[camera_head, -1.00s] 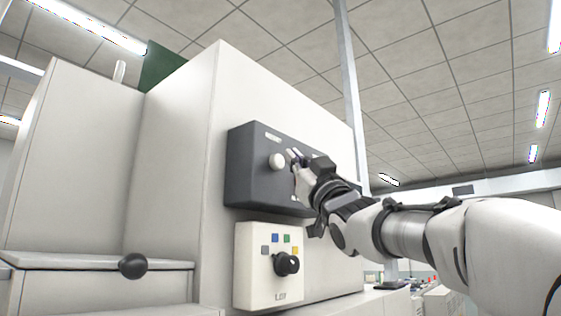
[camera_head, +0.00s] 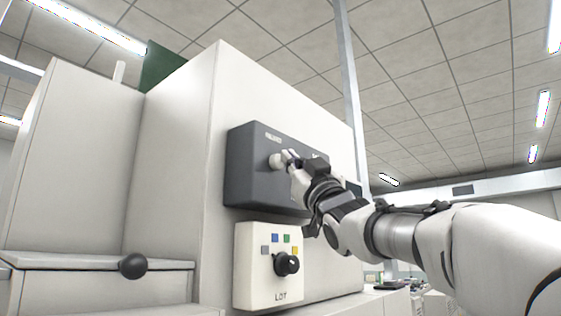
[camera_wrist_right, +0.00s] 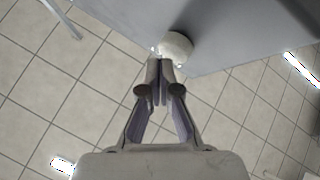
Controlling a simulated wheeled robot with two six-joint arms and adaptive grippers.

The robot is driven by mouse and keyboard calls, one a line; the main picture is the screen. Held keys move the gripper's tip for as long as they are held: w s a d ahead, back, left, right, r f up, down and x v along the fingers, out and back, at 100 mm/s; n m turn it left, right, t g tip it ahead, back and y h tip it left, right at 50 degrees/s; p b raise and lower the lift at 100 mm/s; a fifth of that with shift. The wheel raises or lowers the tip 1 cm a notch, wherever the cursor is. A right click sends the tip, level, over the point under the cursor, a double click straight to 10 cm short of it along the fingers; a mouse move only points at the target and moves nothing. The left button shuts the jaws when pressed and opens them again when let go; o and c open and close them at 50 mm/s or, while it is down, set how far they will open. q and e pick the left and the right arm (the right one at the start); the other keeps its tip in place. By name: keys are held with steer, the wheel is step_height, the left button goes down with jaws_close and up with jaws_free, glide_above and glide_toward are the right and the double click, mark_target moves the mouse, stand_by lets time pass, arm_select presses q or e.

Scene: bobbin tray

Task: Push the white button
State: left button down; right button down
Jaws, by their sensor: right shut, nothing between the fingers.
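The white button (camera_head: 275,161) is a round knob on the front of a dark grey control box (camera_head: 245,180), in the middle of the head view. It also shows in the right wrist view (camera_wrist_right: 177,45), just beyond the fingertips. My right gripper (camera_head: 289,157) is shut and empty, with its tips at the right side of the button. In the right wrist view the closed fingertips (camera_wrist_right: 161,62) overlap the button's lower left edge; whether they touch it I cannot tell. My left gripper is not in view.
Below the box is a cream panel (camera_head: 243,290) with a black knob (camera_head: 286,264) and several coloured squares. A black ball handle (camera_head: 132,265) stands out at the lower left. The white cabinet (camera_head: 170,150) fills the space behind. Open room lies to the right.

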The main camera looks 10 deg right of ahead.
steer(key=shift+w+a, duration=0.3)
steer(key=shift+w, duration=0.1)
stand_by(0.4)
stand_by(0.4)
steer(key=shift+s+d+b, duration=0.5)
steer(key=shift+s+d, duration=0.05)
steer(key=shift+s, duration=0.15)
steer(key=shift+f, duration=0.1)
steer(key=s+d+b, duration=0.1)
steer(key=s, duration=0.1)
steer(key=s+d+b, duration=0.1)
steer(key=s+d, duration=0.1)
steer(key=shift+b, duration=0.3)
